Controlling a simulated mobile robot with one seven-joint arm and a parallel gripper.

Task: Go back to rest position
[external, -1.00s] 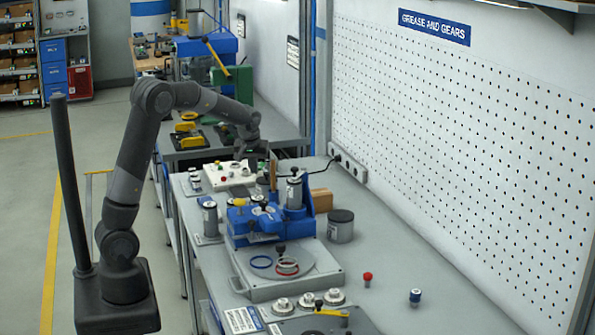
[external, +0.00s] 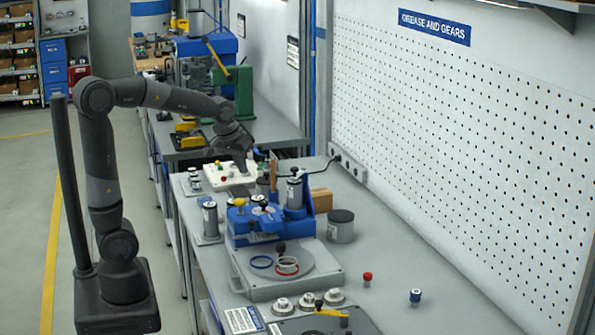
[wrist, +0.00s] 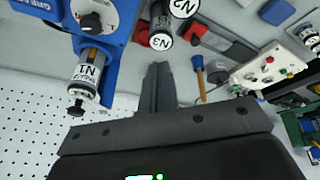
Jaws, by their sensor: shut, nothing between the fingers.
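My gripper (external: 243,168) hangs over the far part of the bench in the external view, fingers pointing down. It appears in front of the white control box (external: 215,181) with coloured buttons; I cannot tell the exact height between them. In the wrist view my gripper's two fingers (wrist: 158,70) are together with nothing between them. The white control box (wrist: 272,70) shows at the right there. My arm is bent at a high elbow on the left and reaches right across to the bench.
A blue machine (external: 262,224) with grey cylinders stands near the gripper on the bench (external: 395,268). A dark-lidded canister (external: 340,228), a red knob (external: 367,278) and a blue-topped piece (external: 415,296) stand to its right. A pegboard wall (external: 460,130) bounds the right side. The left floor is clear.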

